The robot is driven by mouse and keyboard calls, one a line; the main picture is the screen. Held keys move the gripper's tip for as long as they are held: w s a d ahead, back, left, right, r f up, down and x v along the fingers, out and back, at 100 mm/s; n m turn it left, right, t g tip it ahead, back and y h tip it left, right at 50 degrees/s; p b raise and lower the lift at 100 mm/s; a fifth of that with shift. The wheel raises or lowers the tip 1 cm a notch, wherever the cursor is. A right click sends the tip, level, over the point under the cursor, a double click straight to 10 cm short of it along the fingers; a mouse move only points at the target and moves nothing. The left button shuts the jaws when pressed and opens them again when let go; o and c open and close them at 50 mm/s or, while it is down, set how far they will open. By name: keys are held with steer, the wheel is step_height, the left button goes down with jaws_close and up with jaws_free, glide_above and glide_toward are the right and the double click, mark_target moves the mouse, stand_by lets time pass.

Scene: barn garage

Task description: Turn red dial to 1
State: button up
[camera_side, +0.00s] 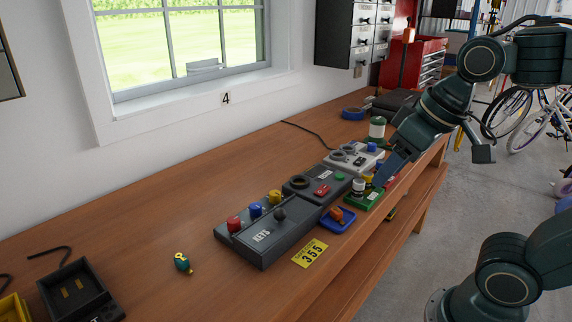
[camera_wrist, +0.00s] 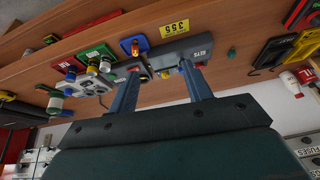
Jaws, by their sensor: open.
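A red knob (camera_side: 234,224) stands at the left end of the grey KEYS box (camera_side: 262,236), beside a blue knob (camera_side: 255,209) and a yellow knob (camera_side: 275,197). I take it for the red dial; no number or pointer on it is readable. My gripper (camera_side: 381,178) is at the right, low over the small coloured pads and well away from that knob. In the wrist view my gripper (camera_wrist: 160,68) is open, its two fingers apart with nothing held. The KEYS box (camera_wrist: 190,50) shows beyond the fingertips there. A red pad (camera_wrist: 68,66) also shows at the left.
A green pad (camera_side: 362,200) with a white knob and a blue pad (camera_side: 338,220) with an orange knob line the bench front. A yellow 355 card (camera_side: 310,253) lies near them. Grey control boxes (camera_side: 318,186) stand behind. The bench (camera_side: 130,245) is mostly clear at left.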

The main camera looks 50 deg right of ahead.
steer(key=w+a+r+m+g, duration=0.1)
steer(key=w+a+r+m, duration=0.15)
steer(key=w, duration=0.65)
steer(key=m+g, duration=0.4)
glide_above(233, 219)
step_height(233, 219, down, 7)
steer(key=shift+w+a, duration=0.15)
steer(key=shift+a, duration=0.1)
steer(key=shift+s+d+f, duration=0.1)
steer(key=shift+f, duration=3.3)
steer(key=shift+s+d+f, duration=0.1)
steer(key=shift+f, duration=3.3)
steer(key=c, duration=1)
